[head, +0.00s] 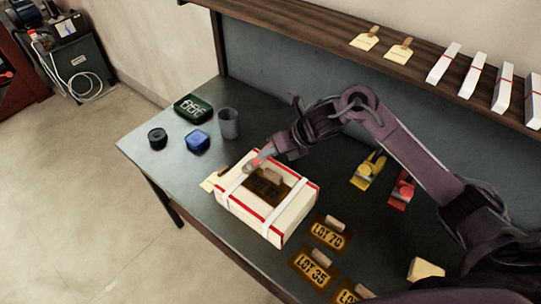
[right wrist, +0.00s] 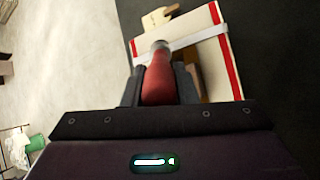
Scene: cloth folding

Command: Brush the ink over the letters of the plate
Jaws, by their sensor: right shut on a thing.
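A cream box (head: 290,213) with red edges and white straps sits on the table. A dark stencil plate (head: 262,193) with a small tan grip lies on its top; its letters are too dark to read. My right gripper (head: 262,157) is shut on a red-handled brush, whose handle (right wrist: 158,80) shows between the fingers in the right wrist view. The brush is over the far left part of the box top, beside the plate. The box (right wrist: 205,50) also shows there. My left gripper is not in view.
Plates marked LOT 70 (head: 327,234) and LOT 35 (head: 314,269), plus a partly hidden one, lie at the front. Yellow (head: 368,172) and red (head: 401,190) tools lie right.

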